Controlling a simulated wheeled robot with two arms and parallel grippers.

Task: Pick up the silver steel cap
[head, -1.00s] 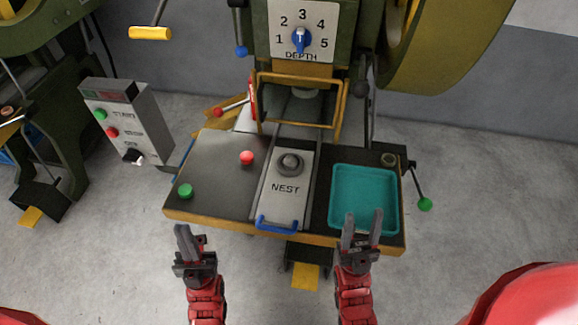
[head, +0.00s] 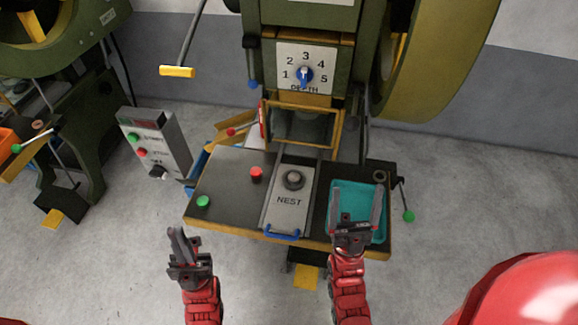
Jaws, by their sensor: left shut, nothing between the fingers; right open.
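A round grey metal piece (head: 293,179) sits on the sliding plate marked NEST (head: 289,212). It looks like the steel cap, but its surface is too small to tell for sure. My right gripper (head: 357,190) is open and empty, its fingers spread in front of the teal tray (head: 350,185) and to the right of the nest. My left gripper (head: 181,232) is shut and empty, in front of the table's left corner. Both are apart from the grey piece.
A red button (head: 256,174) and a green button (head: 203,201) stand on the table's left part. A yellow frame (head: 338,128) stands behind the nest, under the DEPTH dial (head: 304,75). A small ring (head: 379,176) lies at the table's back right. A green-knobbed lever (head: 408,216) sticks out right.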

